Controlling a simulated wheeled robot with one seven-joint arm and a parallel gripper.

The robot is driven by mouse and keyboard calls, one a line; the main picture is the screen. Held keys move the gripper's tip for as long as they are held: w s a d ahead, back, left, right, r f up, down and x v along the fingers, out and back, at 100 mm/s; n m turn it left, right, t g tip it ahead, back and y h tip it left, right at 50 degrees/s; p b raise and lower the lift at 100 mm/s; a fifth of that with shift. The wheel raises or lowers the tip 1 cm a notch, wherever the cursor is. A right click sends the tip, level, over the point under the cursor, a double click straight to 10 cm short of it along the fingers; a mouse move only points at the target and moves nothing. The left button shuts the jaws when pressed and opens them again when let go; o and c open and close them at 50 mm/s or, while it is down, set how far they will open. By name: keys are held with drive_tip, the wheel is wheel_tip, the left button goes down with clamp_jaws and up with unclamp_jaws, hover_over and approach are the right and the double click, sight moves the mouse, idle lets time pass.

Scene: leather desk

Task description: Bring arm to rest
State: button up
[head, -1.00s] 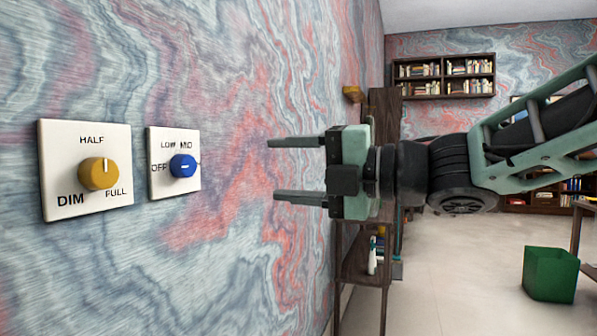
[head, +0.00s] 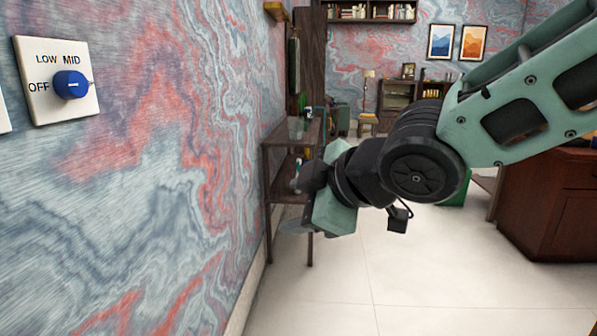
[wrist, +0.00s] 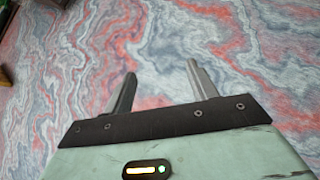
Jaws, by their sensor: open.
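My gripper (head: 290,220) is lowered in the middle of the head view, tilted down and to the left, in front of a dark side table. In the wrist view, my gripper (wrist: 158,85) shows two grey fingers spread apart with nothing between them, against the marbled wall. In the head view its fingertips are partly hidden by the gripper body. A blue knob (head: 71,85) on a white plate (head: 40,58) marked OFF, LOW and MID is on the wall at upper left, well apart from my gripper.
The marbled wall (head: 170,150) runs along the left. A dark side table (head: 275,165) stands against it behind my gripper. A reddish-brown wooden cabinet (head: 550,205) is at the right. The pale tiled floor (head: 400,285) is clear in front.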

drive_tip(key=s+d+f+m+g+h, duration=0.45)
drive_tip(key=s+d+f, duration=0.25)
drive_tip(key=s, duration=0.3)
drive_tip(key=s+d+f+m+g+h, duration=0.3)
drive_tip(key=s+d+f+m, duration=0.4)
drive_tip(key=s, duration=0.3)
wheel_tip(320, 180, up, 19)
drive_tip(key=p, duration=1.9)
drive_tip(key=shift+s+d+f+n, duration=0.15)
drive_tip(key=shift+s+d+n, duration=0.2)
drive_tip(key=shift+s+d, duration=0.1)
drive_tip(key=shift+g, duration=0.25)
